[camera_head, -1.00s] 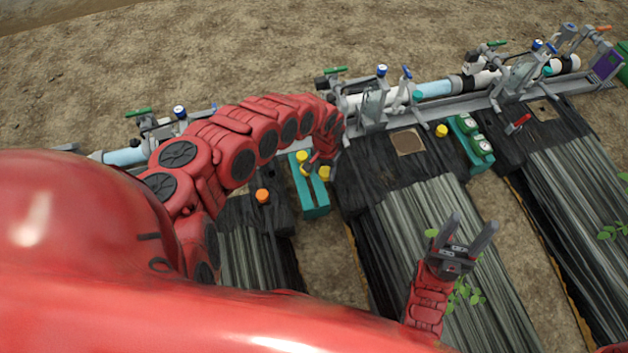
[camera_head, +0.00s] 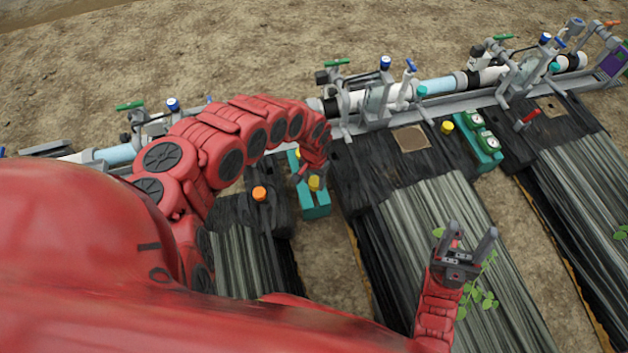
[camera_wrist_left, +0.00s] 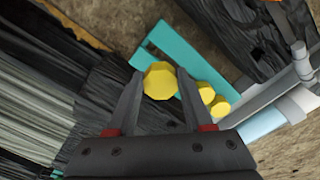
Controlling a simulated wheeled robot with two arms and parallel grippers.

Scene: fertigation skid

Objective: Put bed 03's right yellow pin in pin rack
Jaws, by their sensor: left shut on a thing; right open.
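My left gripper (camera_head: 312,176) is shut on a yellow pin (camera_head: 314,184) at the teal pin rack (camera_head: 315,205) between two beds. In the left wrist view the held pin (camera_wrist_left: 160,82) sits between the fingertips (camera_wrist_left: 158,84), in front of the rack (camera_wrist_left: 150,45). Two other yellow pins (camera_wrist_left: 206,92) (camera_wrist_left: 221,107) stand further along the rack. I cannot tell whether the held pin touches the rack; its lower part is hidden. My right gripper (camera_head: 470,243) is open and empty over the bed at right.
A yellow pin (camera_head: 447,127) stands on the middle bed near a tan square (camera_head: 411,138). A teal tray with gauges (camera_head: 486,146) lies right of it. An orange knob (camera_head: 260,194) is on the left bed. Pipes and valves (camera_head: 437,87) run behind the beds.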

